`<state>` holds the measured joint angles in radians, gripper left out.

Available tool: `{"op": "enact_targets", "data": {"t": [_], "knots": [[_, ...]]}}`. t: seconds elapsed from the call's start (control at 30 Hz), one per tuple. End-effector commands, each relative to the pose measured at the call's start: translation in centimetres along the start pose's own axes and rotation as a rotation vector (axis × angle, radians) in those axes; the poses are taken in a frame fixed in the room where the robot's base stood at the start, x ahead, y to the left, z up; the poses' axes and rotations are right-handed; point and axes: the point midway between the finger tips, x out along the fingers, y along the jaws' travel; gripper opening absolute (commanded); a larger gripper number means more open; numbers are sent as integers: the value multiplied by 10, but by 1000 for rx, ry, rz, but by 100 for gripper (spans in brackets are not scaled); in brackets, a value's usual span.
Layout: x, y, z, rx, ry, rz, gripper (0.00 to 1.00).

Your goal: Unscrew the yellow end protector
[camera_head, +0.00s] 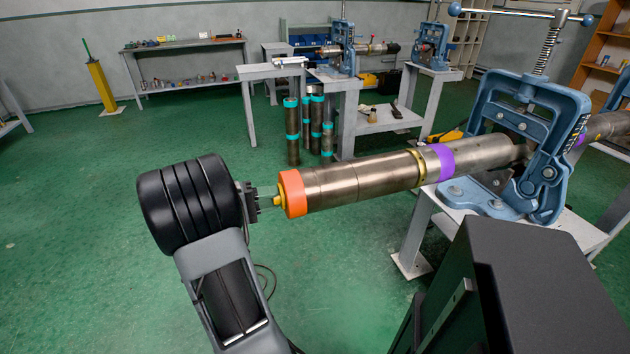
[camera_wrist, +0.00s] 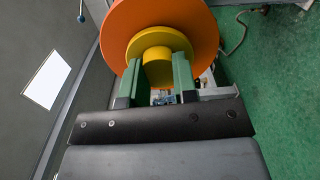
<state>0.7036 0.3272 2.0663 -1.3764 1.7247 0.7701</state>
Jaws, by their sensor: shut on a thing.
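The yellow end protector (camera_head: 277,202) sits at the near left end of a long steel pipe (camera_head: 365,178), against an orange band (camera_head: 293,193). In the wrist view the protector (camera_wrist: 158,45) shows as a yellow disc with a smaller knob in front of the orange face (camera_wrist: 205,25). My gripper (camera_head: 270,202) is at the pipe's end, in line with it. In the wrist view its two green fingers (camera_wrist: 158,75) are shut on the protector's knob, one on each side. The threads are hidden.
A blue pipe vise (camera_head: 530,135) on a grey stand holds the pipe's right part, which has a purple band (camera_head: 438,162). More vises and tables stand behind. Upright pipes with teal bands (camera_head: 291,130) stand mid-floor. The green floor at left is free.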

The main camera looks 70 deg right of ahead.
Motion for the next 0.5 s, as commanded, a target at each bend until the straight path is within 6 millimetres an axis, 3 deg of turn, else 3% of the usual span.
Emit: {"op": "enact_targets", "data": {"t": [0.5], "knots": [[0, 4, 1, -353, -9, -2, 0]]}}
